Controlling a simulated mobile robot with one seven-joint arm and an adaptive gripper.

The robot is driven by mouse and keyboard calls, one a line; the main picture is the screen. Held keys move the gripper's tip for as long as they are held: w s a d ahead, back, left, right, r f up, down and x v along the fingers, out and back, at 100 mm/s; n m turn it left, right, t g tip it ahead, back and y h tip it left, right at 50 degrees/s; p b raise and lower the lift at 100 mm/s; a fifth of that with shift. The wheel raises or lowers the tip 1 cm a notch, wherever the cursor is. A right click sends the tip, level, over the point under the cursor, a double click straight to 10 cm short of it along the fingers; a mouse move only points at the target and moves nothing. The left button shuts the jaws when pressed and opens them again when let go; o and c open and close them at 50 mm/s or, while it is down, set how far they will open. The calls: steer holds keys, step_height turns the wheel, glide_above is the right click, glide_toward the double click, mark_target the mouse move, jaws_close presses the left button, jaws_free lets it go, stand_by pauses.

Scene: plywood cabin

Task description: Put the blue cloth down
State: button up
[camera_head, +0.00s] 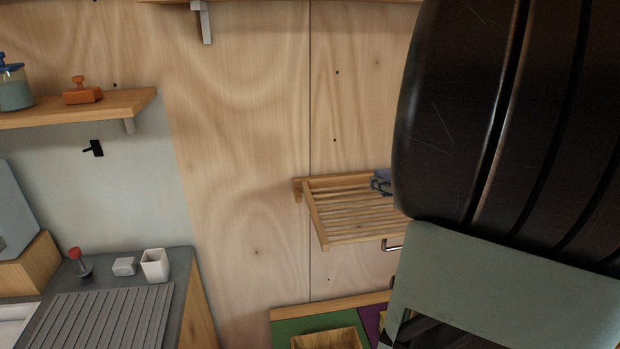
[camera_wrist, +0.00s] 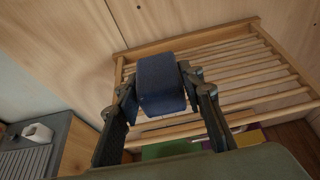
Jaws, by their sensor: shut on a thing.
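The blue cloth (camera_wrist: 160,86) is a folded dark blue block in the wrist view. My gripper (camera_wrist: 159,79) is shut on it, with one finger on each side. Behind and around the cloth in that view is the wooden slatted rack (camera_wrist: 234,78). I cannot tell whether the cloth touches the slats or is just above them. In the head view the rack (camera_head: 345,213) is on the plywood wall, and a small part of the blue cloth (camera_head: 381,180) shows at its right. My arm hides the rest of the cloth, the gripper and the rack's right end.
The visible slats are bare. Below the rack are a green panel (camera_head: 300,326) and a wooden box (camera_head: 328,339). At left, a grey counter (camera_head: 182,265) holds a white cup (camera_head: 155,265) and a ribbed drainer (camera_head: 105,318). A wooden shelf (camera_head: 75,110) is above it.

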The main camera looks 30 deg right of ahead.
steer(key=w+d+f+b, duration=0.1)
steer(key=w+d+f, duration=0.1)
steer(key=d+f, duration=0.1)
steer(key=w+d+f+b, duration=0.1)
steer(key=w+d+f, duration=0.2)
steer(key=w+d+f+b, duration=0.1)
steer(key=w+d+f, duration=0.1)
steer(key=w+d, duration=0.1)
steer(key=shift+w+d+f+b, duration=0.25)
steer(key=shift+d+f+b, duration=0.15)
steer(key=shift+d, duration=0.1)
steer(key=shift+w+d+f, duration=0.2)
steer(key=shift+d+f, duration=0.05)
steer(key=shift+f, duration=0.2)
steer(key=shift+w+d+f+b, duration=0.1)
steer(key=shift+f+b, duration=1.2)
steer(key=shift+f, duration=0.25)
steer(key=shift+f, duration=0.2)
steer(key=o, duration=1)
steer(key=shift+o, duration=0.2)
steer(key=shift+r, duration=0.15)
